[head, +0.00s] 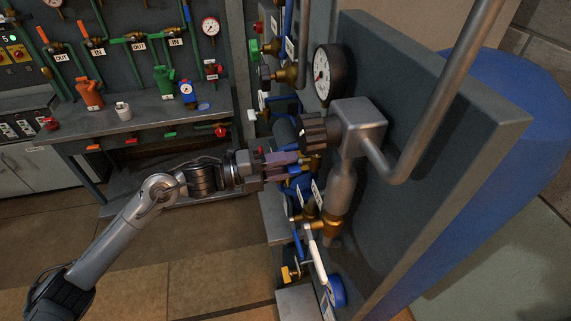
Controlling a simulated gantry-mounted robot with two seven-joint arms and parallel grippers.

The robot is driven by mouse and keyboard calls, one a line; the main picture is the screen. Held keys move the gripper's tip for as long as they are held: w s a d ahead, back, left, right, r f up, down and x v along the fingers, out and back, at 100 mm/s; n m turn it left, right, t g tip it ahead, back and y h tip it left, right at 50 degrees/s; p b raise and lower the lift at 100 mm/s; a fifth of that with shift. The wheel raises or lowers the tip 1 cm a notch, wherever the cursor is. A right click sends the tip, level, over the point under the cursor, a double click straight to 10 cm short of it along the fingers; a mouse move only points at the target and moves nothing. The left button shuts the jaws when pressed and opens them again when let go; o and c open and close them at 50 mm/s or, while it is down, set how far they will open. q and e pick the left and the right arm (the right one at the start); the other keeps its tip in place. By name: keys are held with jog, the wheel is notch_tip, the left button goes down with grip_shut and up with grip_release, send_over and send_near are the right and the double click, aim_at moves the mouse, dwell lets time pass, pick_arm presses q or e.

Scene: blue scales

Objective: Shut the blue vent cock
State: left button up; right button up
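My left gripper (289,163) reaches in from the left, level, with its fingertips among the fittings in front of the grey panel (430,110). A blue part (301,187) sits just below the fingertips, partly covered by tags and pipes; it may be the vent cock, but I cannot tell for sure. I cannot tell whether the fingers touch it or how far apart they are. Lower down are a white lever (318,262) on a brass fitting and a blue round cap (337,291). My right gripper is not in view.
A black-ribbed knob (315,131) on a grey block (358,122) and a pressure gauge (327,74) stand above the gripper. A thick bent pipe (440,100) crosses the panel. A bench (140,122) with jugs is behind left. The floor at lower left is clear.

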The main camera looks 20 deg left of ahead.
pick_arm(q)
jog(key=v, duration=1)
jog(key=shift+s+a, duration=0.3)
jog(key=shift+f, duration=0.1)
